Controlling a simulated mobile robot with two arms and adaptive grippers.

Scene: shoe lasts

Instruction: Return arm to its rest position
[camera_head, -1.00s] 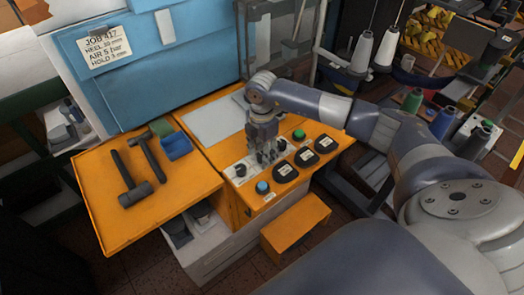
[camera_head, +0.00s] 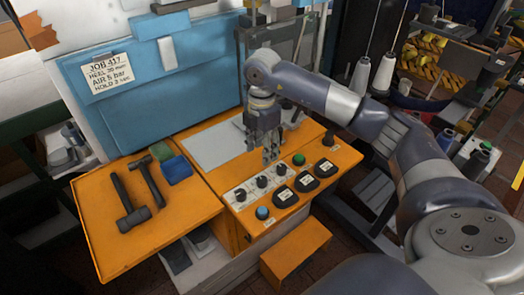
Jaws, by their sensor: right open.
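My right arm (camera_head: 330,98) comes in from the right and reaches over the orange control panel (camera_head: 240,212). My right gripper (camera_head: 270,158) points down and is open, with nothing visible between its fingers. It hangs above the panel, behind the row of black knobs (camera_head: 262,182). It looks apart from the knobs, though the exact height is hard to tell. My left gripper is not in view.
The panel also has a blue button (camera_head: 262,213), a green button (camera_head: 299,159) and black labelled pads (camera_head: 306,182). Two hammers (camera_head: 130,202) lie on the orange side tray (camera_head: 98,232). A blue case (camera_head: 150,85) stands behind. Thread cones (camera_head: 384,74) are at right.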

